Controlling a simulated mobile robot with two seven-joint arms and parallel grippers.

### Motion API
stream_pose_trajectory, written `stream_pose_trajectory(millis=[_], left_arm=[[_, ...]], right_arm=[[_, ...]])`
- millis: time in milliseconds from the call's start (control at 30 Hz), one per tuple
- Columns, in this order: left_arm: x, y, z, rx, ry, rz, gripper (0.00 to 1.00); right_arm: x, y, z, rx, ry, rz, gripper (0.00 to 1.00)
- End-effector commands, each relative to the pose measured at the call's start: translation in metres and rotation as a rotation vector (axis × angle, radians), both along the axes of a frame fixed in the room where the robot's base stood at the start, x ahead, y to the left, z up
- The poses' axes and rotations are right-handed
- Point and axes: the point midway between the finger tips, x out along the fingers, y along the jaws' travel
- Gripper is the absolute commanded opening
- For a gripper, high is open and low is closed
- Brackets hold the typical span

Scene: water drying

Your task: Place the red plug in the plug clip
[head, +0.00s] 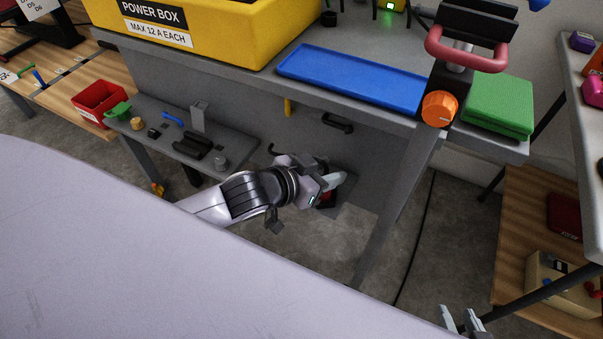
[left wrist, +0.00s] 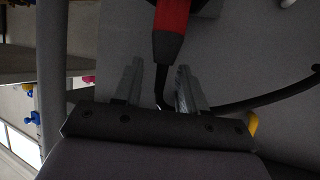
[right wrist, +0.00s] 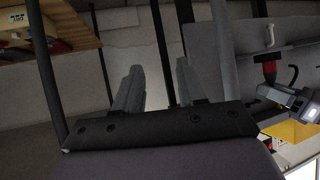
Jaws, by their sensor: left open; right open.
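The red plug (left wrist: 172,17) is at the top of the left wrist view, with a tapered black neck and a dark cable curving from it. In the head view it is a small red patch (head: 327,198), mostly hidden by my left gripper. It also shows in the right wrist view (right wrist: 268,69). My left gripper (left wrist: 158,68) is open; the neck and cable appear between its fingers, and contact cannot be told. My right gripper (head: 463,318) is open and empty near the bottom edge of the head view, apart from the plug. I cannot identify the plug clip with certainty.
A grey workbench carries a yellow power box (head: 215,35), a blue tray (head: 350,78) and an orange knob (head: 439,108). A lower grey shelf (head: 235,141) holds small parts, left of my left gripper. A bench leg (head: 392,205) stands right of it. A pale hook-like piece (right wrist: 269,35) is near the plug.

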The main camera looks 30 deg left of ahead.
Motion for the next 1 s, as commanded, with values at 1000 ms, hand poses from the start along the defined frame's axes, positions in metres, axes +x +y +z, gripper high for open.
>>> stream_pose_trajectory(millis=[1000], left_arm=[[-0.097,0.037,-0.001,-0.02,0.056,0.068,0.41]], right_arm=[[-0.014,-0.017,-0.012,-0.004,0.069,-0.048,0.4]])
